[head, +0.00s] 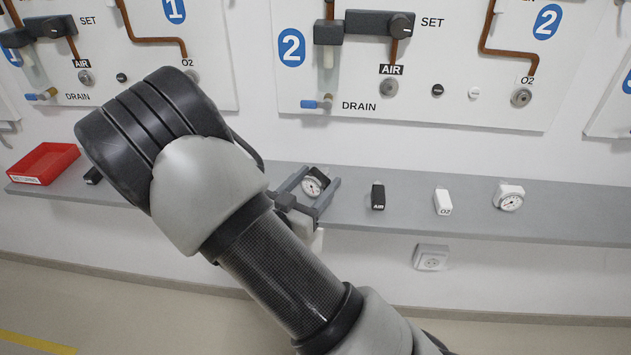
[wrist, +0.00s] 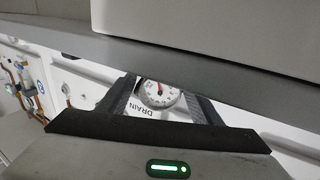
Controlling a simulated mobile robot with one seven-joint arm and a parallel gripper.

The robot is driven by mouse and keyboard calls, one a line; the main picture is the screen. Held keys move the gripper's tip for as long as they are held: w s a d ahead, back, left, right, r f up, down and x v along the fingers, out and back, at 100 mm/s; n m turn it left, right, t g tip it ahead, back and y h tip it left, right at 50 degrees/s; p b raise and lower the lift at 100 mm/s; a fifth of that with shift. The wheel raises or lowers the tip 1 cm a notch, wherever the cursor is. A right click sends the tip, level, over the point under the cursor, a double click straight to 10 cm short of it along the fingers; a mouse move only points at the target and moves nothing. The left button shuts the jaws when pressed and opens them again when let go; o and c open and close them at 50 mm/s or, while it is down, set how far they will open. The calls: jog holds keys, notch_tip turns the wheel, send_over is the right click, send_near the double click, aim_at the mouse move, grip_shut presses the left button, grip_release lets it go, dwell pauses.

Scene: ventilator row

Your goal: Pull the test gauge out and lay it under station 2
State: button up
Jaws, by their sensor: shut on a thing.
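A round white-faced gauge (head: 312,184) with a dark part on top is between the fingers of my gripper (head: 320,178). My gripper is shut on it, at the grey shelf (head: 405,215) below the left part of the station 2 panel (head: 430,75). The wrist view also shows the gauge (wrist: 159,94) between the two dark fingers, dial facing the camera. I cannot tell whether it touches the shelf. The panel's AIR outlet (head: 389,87) and O2 outlet (head: 521,97) have nothing plugged in.
On the shelf to the right stand a black AIR plug (head: 378,196), a white O2 plug (head: 443,202) and a second gauge (head: 509,197). A red tray (head: 43,163) is at the far left. A wall socket (head: 431,258) is below the shelf. My arm hides part of the shelf.

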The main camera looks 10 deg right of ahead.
jog(key=o, duration=1.6)
jog(key=shift+s+a, duration=0.1)
jog(key=p+v, duration=0.2)
jog(key=v, duration=1.5)
jog(key=shift+a+p, duration=0.1)
jog(key=shift+p, duration=0.3)
